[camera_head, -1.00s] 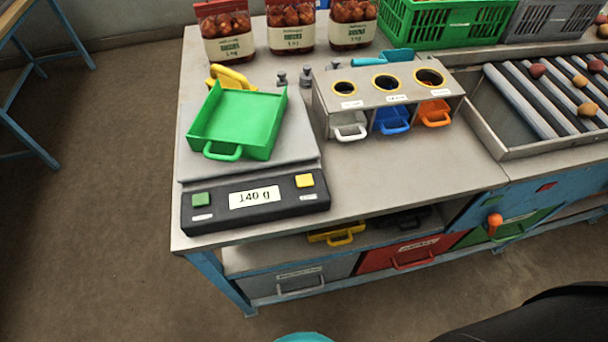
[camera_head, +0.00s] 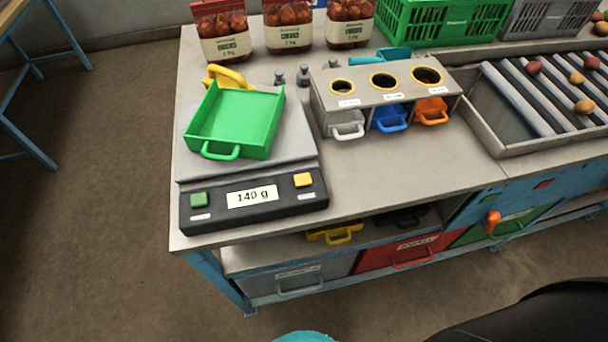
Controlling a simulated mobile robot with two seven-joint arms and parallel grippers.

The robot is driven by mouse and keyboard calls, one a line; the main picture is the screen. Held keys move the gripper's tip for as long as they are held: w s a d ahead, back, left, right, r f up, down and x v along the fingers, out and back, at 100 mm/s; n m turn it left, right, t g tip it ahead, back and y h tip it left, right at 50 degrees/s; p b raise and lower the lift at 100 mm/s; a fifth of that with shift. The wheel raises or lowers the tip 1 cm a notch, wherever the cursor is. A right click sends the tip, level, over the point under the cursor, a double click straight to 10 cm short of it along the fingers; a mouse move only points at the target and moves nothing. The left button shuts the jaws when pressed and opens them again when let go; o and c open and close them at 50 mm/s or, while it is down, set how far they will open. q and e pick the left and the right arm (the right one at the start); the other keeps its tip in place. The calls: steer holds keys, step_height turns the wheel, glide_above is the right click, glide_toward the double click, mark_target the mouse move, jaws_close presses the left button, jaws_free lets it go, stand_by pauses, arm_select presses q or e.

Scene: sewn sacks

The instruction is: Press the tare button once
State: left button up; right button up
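The scale (camera_head: 255,217) stands at the left end of the workbench, and its display (camera_head: 252,196) reads 140 g. A green button (camera_head: 199,200) is left of the display and a yellow button (camera_head: 303,180) is right of it. The labels below the buttons are too small to read, so I cannot tell which one is tare. A green tray (camera_head: 237,121) with a handle sits on the scale's plate and looks empty. Neither of my grippers shows in the head view.
A dispenser box (camera_head: 357,102) with three holes and white, blue and orange scoops stands right of the scale. Small weights (camera_head: 303,75), a yellow-handled item (camera_head: 228,75) and filled bags (camera_head: 290,25) are behind. A roller tray (camera_head: 535,90) is at right. The bench front is clear.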

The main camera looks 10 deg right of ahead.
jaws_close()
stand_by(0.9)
